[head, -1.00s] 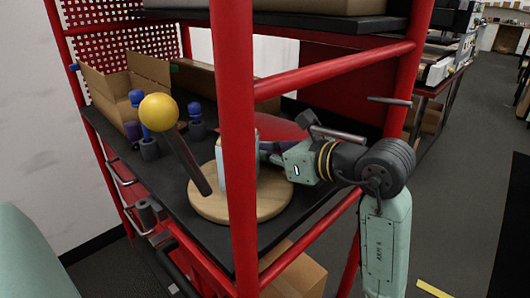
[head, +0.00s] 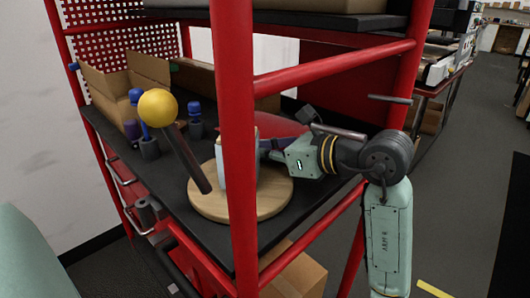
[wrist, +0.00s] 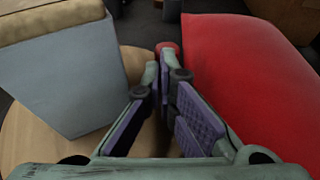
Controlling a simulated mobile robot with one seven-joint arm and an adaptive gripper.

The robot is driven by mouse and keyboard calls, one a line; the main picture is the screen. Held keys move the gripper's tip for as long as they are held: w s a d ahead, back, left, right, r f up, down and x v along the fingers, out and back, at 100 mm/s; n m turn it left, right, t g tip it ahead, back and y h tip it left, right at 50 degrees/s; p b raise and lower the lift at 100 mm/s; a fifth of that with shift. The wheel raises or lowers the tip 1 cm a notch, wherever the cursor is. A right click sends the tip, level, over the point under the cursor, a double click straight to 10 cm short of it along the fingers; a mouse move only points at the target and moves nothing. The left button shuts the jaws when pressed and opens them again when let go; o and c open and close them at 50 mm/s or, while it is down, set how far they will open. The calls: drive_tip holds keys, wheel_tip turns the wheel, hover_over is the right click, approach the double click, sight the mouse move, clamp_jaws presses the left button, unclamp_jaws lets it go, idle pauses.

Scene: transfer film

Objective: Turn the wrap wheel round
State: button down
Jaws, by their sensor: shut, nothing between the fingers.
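The round light-wood disc (head: 265,200), which looks like the wrap wheel, lies flat on the black shelf, partly hidden by a red post. It also shows in the wrist view (wrist: 30,145). A pale grey block (wrist: 70,80) with a tan top stands on it; in the head view it is mostly behind the post. My gripper (head: 264,146) is low over the disc. In the wrist view my gripper (wrist: 160,65) has its purple-padded fingers shut and empty, between the block and a large red piece (wrist: 238,70). A small red round end shows just beyond the fingertips; contact is unclear.
A dark rod with a yellow ball (head: 158,107) rises beside the disc. Blue-topped pegs (head: 147,143) and an open cardboard box (head: 105,95) stand behind. The red post (head: 236,150) and rail (head: 335,70) frame my arm's reach.

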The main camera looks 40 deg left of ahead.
drive_tip(key=shift+a+n+g, duration=0.25)
drive_tip(key=shift+n+g, duration=0.05)
drive_tip(key=shift+g, duration=0.2)
drive_tip(key=shift+a+n+g+b, duration=0.4)
drive_tip(key=shift+n+g, duration=0.4)
drive_tip(key=shift+g, duration=0.1)
drive_tip(key=shift+s+a+n+g+h+b, duration=0.2)
drive_tip(key=shift+a+n+g+h, duration=0.2)
drive_tip(key=shift+n+g, duration=0.25)
drive_tip(key=shift+s+a+n+g+h+b, duration=0.1)
drive_tip(key=shift+a+n+g+h+b, duration=0.25)
drive_tip(key=shift+n+g, duration=0.3)
drive_tip(key=shift+s+a, duration=0.1)
drive_tip(key=shift+a, duration=0.05)
drive_tip(key=shift+s+a+b, duration=0.1)
drive_tip(key=shift+a+b, duration=0.05)
drive_tip(key=shift+b, duration=0.15)
